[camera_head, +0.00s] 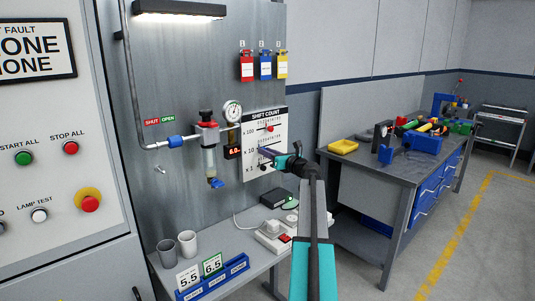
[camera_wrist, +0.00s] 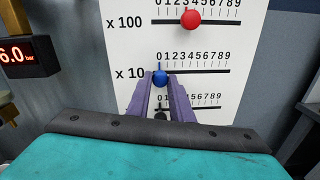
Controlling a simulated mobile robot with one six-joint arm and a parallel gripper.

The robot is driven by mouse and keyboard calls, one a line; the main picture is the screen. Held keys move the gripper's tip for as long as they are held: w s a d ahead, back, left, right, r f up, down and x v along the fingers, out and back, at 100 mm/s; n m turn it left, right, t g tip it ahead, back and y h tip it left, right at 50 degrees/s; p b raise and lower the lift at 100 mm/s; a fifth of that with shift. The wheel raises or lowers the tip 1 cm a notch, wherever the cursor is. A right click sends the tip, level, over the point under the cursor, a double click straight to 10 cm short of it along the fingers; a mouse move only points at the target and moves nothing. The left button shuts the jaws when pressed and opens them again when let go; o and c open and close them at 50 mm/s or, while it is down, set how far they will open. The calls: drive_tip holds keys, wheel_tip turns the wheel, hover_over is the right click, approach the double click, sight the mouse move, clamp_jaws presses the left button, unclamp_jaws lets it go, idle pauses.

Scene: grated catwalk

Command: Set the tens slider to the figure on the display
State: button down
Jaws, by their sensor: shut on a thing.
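The SHIFT COUNT panel (camera_head: 279,122) is a white board with three slider rows on the grey wall plate. In the wrist view the blue x 10 knob (camera_wrist: 160,78) sits under the 0 of its scale (camera_wrist: 205,72). My gripper (camera_wrist: 160,88) is shut on this blue knob, with a purple finger on each side. The red x 100 knob (camera_wrist: 191,18) stands near 4. The black knob (camera_wrist: 160,116) of the lowest row shows partly between my fingers, near 0. A small display (camera_wrist: 24,55) left of the panel reads 6.0 bar. In the head view my gripper (camera_head: 267,153) covers part of the panel.
A round gauge (camera_head: 232,109) and a filter unit (camera_head: 208,135) stand left of the panel. Red, blue and yellow padlocks (camera_head: 265,65) hang above. A shelf below holds cups (camera_head: 188,243), cards reading 5.5 and 6.5, and a power strip (camera_head: 272,236). A workbench (camera_head: 385,160) stands right.

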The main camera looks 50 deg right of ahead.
drive_tip(key=shift+d, duration=0.1)
drive_tip(key=d+p, duration=0.1)
drive_tip(key=d, duration=0.6)
drive_tip(key=shift+s, duration=0.25)
drive_tip(key=c, duration=1.6)
unclamp_jaws()
drive_tip(key=shift+a, duration=0.1)
drive_tip(key=shift+o, duration=0.2)
drive_tip(key=shift+s, duration=0.1)
drive_tip(key=s+a+b, duration=0.1)
drive_tip(key=s+b, duration=0.1)
drive_tip(key=s, duration=1.1)
drive_tip(key=shift+s+a, duration=0.3)
